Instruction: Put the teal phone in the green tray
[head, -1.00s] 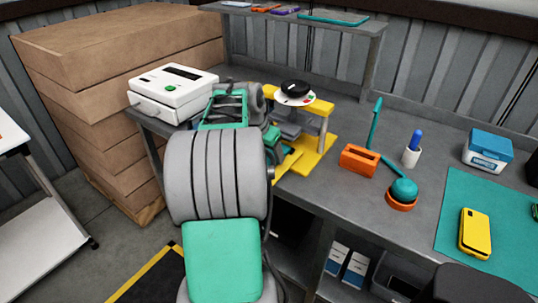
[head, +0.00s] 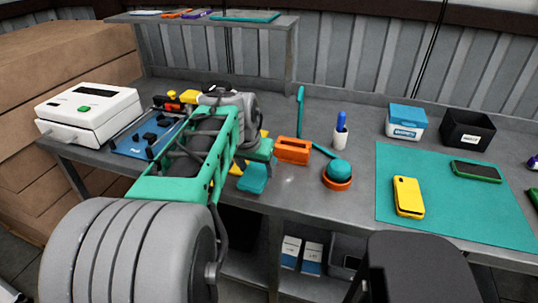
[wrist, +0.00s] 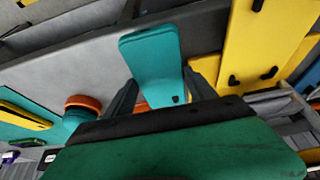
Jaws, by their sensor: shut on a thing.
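The teal phone (wrist: 152,62) is held between the two dark fingers of my gripper (wrist: 162,98) in the wrist view. In the head view the teal phone (head: 252,178) hangs below my wrist at the bench's front edge, left of the orange holder. My fingers are mostly hidden there behind the arm. A flat green-teal piece (head: 248,16), perhaps the green tray, lies on the raised shelf at the back; I cannot tell for sure.
An orange holder (head: 293,150), a teal ball on an orange base (head: 338,174) and a white cup with a blue item (head: 340,138) stand right of my gripper. A teal mat (head: 450,215) bears a yellow phone (head: 408,197) and a dark green-edged phone (head: 476,171).

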